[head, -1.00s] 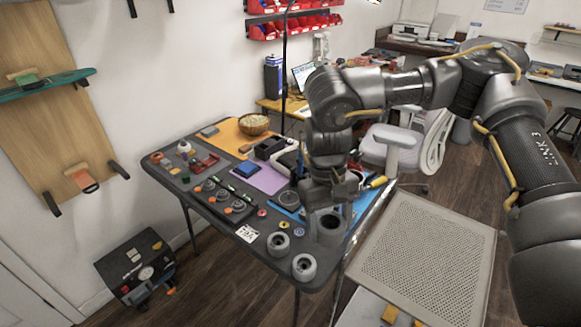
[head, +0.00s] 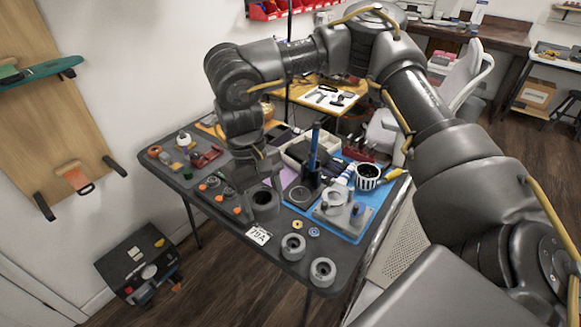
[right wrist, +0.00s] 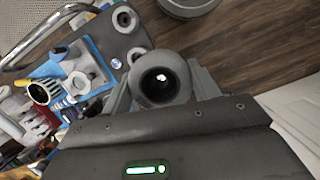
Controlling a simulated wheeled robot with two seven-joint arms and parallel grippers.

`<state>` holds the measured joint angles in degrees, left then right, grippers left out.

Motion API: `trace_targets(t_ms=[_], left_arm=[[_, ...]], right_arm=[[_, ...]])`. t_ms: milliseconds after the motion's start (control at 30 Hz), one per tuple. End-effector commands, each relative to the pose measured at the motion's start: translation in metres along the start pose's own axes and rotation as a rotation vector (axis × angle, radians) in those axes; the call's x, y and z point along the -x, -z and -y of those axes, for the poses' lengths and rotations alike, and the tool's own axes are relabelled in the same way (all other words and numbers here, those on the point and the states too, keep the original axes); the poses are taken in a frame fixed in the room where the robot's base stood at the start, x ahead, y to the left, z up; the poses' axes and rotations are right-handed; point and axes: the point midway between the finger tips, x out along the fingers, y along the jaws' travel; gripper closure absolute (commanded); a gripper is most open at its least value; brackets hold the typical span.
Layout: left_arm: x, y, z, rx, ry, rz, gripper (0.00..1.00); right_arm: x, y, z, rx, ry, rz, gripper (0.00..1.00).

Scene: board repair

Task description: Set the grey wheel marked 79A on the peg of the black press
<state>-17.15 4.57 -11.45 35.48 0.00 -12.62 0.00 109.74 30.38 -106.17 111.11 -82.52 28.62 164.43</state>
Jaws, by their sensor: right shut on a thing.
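My right gripper (head: 248,188) is shut on a grey wheel (head: 264,205) and holds it above the front part of the table. In the right wrist view the wheel (right wrist: 163,78) sits between both fingers, its dark bore facing the camera. I cannot read a mark on it. A white card reading 79A (head: 258,235) lies at the table's front edge, just below the held wheel in the head view. A black stand with an upright blue handle (head: 315,148) may be the press; I cannot make out its peg. My left gripper is out of view.
Two other grey wheels, one (head: 293,247) left of the other (head: 322,271), stand at the front right corner. A grey fixture (head: 329,218) and a striped cup (head: 368,177) are on the blue mat. Small parts crowd the table's left side. A black case (head: 138,266) is on the floor.

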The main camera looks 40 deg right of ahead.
Motion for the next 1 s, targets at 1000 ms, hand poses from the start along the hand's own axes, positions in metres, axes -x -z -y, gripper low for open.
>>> trace_targets(t_ms=[1000], left_arm=[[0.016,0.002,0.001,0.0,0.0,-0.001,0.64]], right_arm=[[-0.071,0.177,-0.154,2.172,-0.593,-0.002,0.66]])
